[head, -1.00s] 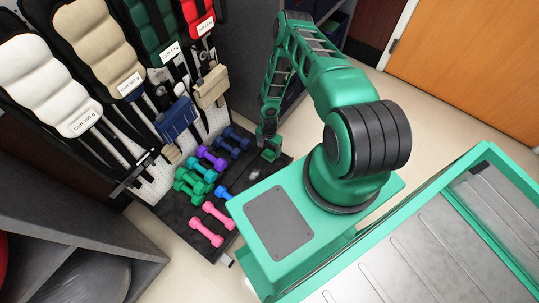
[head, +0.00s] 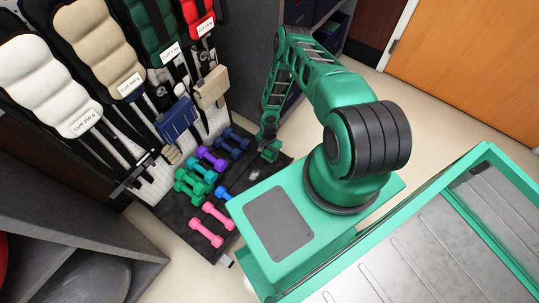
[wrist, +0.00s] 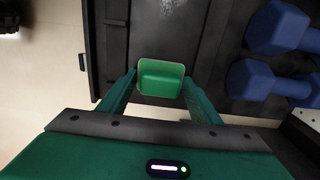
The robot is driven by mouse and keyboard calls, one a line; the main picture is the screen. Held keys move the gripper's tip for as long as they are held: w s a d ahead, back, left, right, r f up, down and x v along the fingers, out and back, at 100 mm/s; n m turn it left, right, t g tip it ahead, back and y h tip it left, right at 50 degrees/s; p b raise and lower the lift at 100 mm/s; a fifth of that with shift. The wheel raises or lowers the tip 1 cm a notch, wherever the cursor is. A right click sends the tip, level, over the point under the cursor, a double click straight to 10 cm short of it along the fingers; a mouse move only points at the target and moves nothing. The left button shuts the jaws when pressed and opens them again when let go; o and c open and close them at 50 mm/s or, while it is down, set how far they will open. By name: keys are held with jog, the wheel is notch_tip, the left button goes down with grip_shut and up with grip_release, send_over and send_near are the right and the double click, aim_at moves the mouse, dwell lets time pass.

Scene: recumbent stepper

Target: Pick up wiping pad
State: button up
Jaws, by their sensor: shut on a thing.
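The wiping pad (wrist: 160,79) is a small green block with a paler rim. In the wrist view it sits between the two fingertips of my gripper (wrist: 159,86), and the fingers are shut on its two sides. In the head view my gripper (head: 269,150) hangs low over the right end of the dark rack shelf, beside the dumbbells. The pad cannot be told apart from the green gripper there. Whether the pad touches the shelf beneath is not clear.
Blue dumbbells (wrist: 276,79) lie close to the right in the wrist view. Several coloured dumbbells fill the dark shelf (head: 185,240) in the head view. Weight cuffs (head: 50,80) hang behind on the rack. Open floor (head: 455,110) lies to the right.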

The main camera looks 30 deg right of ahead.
aim_at(267, 153)
jog(key=shift+r, duration=0.1)
jog(key=shift+r, duration=0.5)
jog(key=r, duration=0.1)
jog(key=a+r, duration=0.1)
jog(key=r, duration=0.1)
jog(key=shift+s+r, duration=0.1)
jog(key=shift+r, duration=0.1)
jog(key=s+a+r, duration=0.3)
jog(key=a+r, duration=0.3)
jog(key=a, duration=0.4)
jog(key=shift+r, duration=0.2)
jog(key=shift+a, duration=0.1)
